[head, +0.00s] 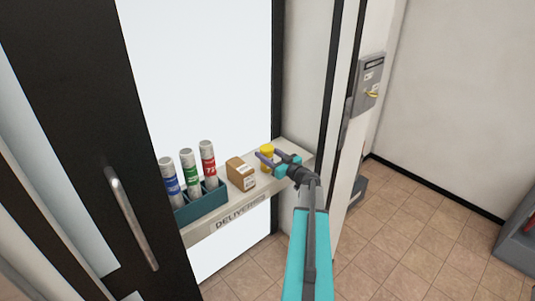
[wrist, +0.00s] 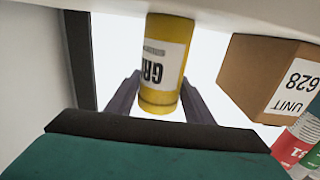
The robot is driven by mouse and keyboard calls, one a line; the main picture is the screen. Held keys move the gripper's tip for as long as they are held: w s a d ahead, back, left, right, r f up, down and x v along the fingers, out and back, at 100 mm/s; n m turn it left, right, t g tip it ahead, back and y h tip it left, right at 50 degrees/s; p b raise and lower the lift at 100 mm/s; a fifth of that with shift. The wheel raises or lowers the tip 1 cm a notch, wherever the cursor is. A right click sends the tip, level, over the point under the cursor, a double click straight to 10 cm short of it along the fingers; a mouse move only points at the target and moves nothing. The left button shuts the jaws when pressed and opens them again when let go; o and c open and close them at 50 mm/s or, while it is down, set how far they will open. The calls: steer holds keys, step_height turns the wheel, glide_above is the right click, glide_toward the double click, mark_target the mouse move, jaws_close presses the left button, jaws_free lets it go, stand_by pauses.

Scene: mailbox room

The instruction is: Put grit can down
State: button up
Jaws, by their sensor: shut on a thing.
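The grit can (head: 267,150) is a yellow cylinder with a white label, over the right part of the deliveries shelf (head: 294,150). My gripper (head: 266,160) is shut on it, with one purple finger on each side. In the wrist view, which looks upside down, the grit can (wrist: 163,65) sits between the fingers of my gripper (wrist: 160,92). Its base is close to the pale shelf surface (wrist: 210,12) at the top of the picture. I cannot tell whether it touches the shelf.
A cardboard box (head: 241,174) stands just left of the can. Further left, a teal rack (head: 203,203) holds blue, green and red tubes (head: 208,163). A dark door frame (head: 278,70) rises behind the shelf's right end. A grey wall box (head: 368,82) hangs to the right.

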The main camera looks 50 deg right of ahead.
steer(key=o, duration=1.4)
steer(key=shift+r, duration=0.1)
steer(key=shift+s, duration=0.1)
steer(key=s+b, duration=0.2)
steer(key=s, duration=0.9)
steer(key=shift+s+a, duration=0.4)
steer(key=shift+a, duration=0.05)
